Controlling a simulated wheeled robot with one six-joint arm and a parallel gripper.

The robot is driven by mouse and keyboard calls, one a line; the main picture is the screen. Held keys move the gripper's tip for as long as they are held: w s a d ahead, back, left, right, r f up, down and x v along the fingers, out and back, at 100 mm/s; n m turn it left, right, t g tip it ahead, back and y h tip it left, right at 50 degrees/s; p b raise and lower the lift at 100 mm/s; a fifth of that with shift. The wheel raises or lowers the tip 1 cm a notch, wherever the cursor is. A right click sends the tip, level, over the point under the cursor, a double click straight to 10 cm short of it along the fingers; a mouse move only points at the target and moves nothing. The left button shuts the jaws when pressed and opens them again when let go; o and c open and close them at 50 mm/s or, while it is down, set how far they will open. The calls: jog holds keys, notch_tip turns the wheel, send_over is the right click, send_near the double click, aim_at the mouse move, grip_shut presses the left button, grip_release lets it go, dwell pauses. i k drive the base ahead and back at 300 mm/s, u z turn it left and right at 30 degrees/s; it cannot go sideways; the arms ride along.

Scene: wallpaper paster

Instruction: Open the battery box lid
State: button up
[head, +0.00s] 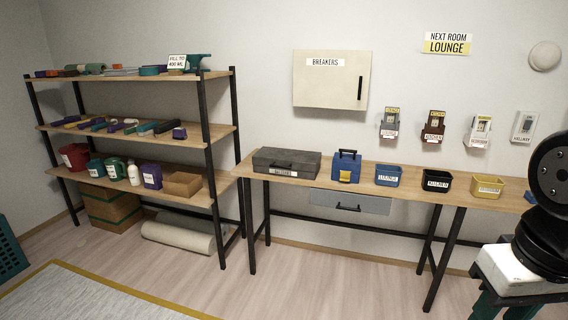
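A small blue box (345,168) with a carrying handle and a yellow front patch stands upright on the wooden workbench; its lid looks closed. A wide dark grey case (284,163) with a front handle and a white label stands to its left, also looking closed. The labels are too small to read, so I cannot tell for certain which is the battery box; the blue one looks likely. My gripper is not in view.
The workbench (412,179) also holds blue, black and yellow open bins (388,175) and has a grey drawer (349,201). A breaker panel (331,79) hangs above. A loaded shelf rack (140,130) stands left. The floor (300,290) before the bench is clear.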

aim_at(292, 159)
jog(key=i, duration=2.15)
jog(key=u, duration=1.2)
